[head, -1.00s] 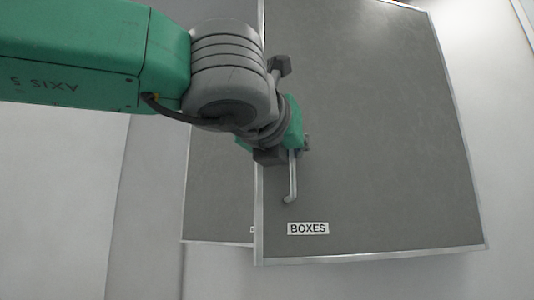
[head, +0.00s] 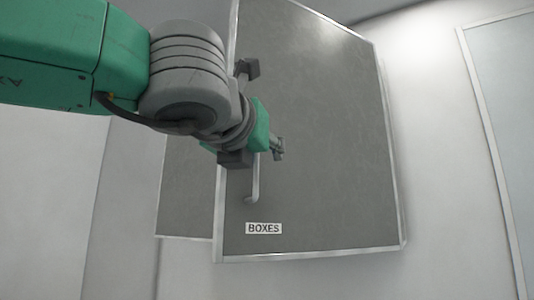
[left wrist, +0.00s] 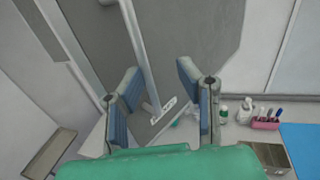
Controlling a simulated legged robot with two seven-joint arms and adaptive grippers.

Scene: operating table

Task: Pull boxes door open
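The grey boxes door (head: 320,140) has a light metal frame and a white "BOXES" label (head: 263,228) near its lower left corner. Its pale bar handle (head: 254,185) stands upright along the left edge, the upper part hidden behind my left gripper (head: 277,148). In the left wrist view, the left gripper (left wrist: 160,92) has its two blue-padded fingers apart. A pale bar (left wrist: 140,50), seemingly the handle, runs between them, closer to the left finger; contact is unclear. The door's left edge looks in front of the neighbouring panel; how far it is ajar is unclear. My right gripper is out of view.
A second grey panel (head: 188,190) is left of the boxes door. Pale wall and a framed pane (head: 505,120) are at the right. The left wrist view shows small bottles (left wrist: 245,110), a pink holder with pens (left wrist: 265,123) and a blue surface (left wrist: 302,142) below right.

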